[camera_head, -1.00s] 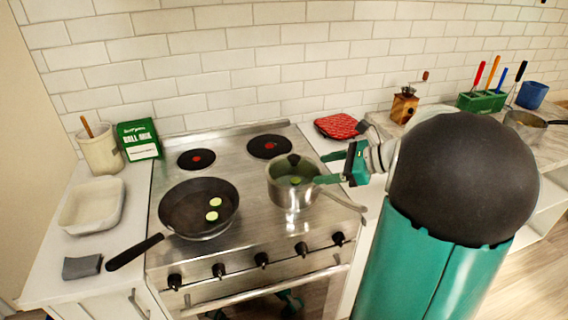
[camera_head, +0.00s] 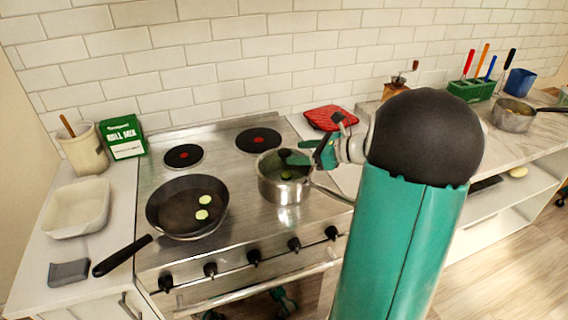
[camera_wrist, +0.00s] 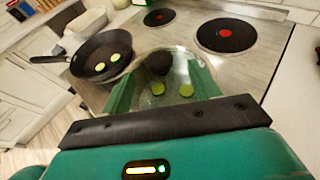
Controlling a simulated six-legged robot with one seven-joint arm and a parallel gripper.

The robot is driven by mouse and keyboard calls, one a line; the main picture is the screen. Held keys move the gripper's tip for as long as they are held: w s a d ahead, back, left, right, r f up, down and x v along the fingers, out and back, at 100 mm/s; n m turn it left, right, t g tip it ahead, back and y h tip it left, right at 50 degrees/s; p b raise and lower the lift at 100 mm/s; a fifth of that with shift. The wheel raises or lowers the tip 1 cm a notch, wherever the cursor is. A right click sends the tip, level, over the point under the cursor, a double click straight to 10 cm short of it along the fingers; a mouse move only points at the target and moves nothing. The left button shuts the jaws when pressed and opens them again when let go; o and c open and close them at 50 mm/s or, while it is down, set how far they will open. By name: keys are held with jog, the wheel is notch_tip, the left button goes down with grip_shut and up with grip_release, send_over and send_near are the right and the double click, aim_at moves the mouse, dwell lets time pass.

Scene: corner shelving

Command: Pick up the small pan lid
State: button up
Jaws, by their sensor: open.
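The small pan lid is clear glass with a round black knob and sits on the steel saucepan (camera_head: 283,190) on the stove. In the wrist view, the lid (camera_wrist: 175,92) lies straight ahead, with the knob (camera_wrist: 158,63) between the lines of my two green fingers. Two green slices show through the glass. My gripper (camera_head: 300,153) is open and empty, over the right side of the saucepan's top; it also shows in the wrist view (camera_wrist: 162,82). I cannot tell whether the fingertips touch the lid. The fingers partly hide the lid in the head view.
A black frying pan (camera_head: 170,212) with two slices stands left of the saucepan. The saucepan's handle (camera_head: 333,195) sticks out to the right. A red trivet (camera_head: 328,117) lies behind right. The two back burners are bare. A tiled wall bounds the back.

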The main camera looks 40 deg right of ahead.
aim_at(289, 152)
jog(key=x, duration=0.5)
jog(key=shift+w+a+f, duration=0.1)
jog(key=shift+w+a, duration=0.1)
jog(key=shift+w, duration=0.05)
jog(key=c, duration=1.2)
